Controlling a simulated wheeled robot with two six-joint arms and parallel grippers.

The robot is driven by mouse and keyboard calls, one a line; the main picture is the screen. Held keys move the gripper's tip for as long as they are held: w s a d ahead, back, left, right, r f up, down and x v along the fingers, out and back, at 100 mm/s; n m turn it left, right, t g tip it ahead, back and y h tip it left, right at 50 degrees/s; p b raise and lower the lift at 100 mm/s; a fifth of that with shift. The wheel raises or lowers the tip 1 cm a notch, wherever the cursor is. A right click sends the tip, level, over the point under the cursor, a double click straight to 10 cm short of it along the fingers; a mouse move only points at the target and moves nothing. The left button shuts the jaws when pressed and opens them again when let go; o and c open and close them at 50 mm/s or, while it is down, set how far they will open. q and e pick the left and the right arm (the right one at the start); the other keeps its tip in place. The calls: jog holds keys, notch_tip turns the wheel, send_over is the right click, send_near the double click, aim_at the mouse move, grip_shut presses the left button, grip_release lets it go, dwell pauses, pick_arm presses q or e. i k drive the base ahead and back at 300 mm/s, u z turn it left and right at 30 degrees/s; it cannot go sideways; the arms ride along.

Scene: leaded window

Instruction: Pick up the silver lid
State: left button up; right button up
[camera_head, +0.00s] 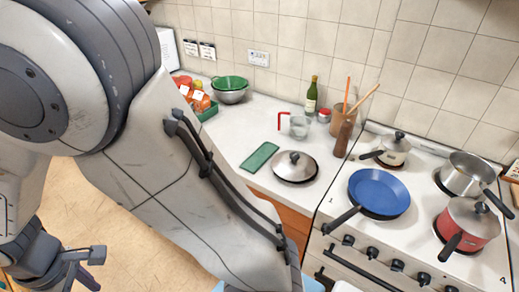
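The silver lid (295,166) is round and shiny with a dark knob on top. It lies knob up on the white counter, between a green cloth or board (260,157) and the stove. My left arm fills the left of the picture and passes in front of the counter's near part. A dark gripper (86,268), apparently my left one, shows at the bottom left, well away from the lid and over the floor. Its fingers are partly cut off by the view and I cannot tell their opening. My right gripper is not in view.
A blue pan (378,193) stands on the stove, with a red pot (467,225), a steel pot (467,176) and a lidded cream pot (393,150). Behind the lid are a glass cup (299,126), a bottle (311,98) and a brown pepper mill (343,138).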

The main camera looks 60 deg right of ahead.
aim_at(290, 164)
jog(key=i, duration=1.6)
jog(key=z, duration=3.05)
jog(key=i, duration=0.5)
jog(key=u, duration=0.05)
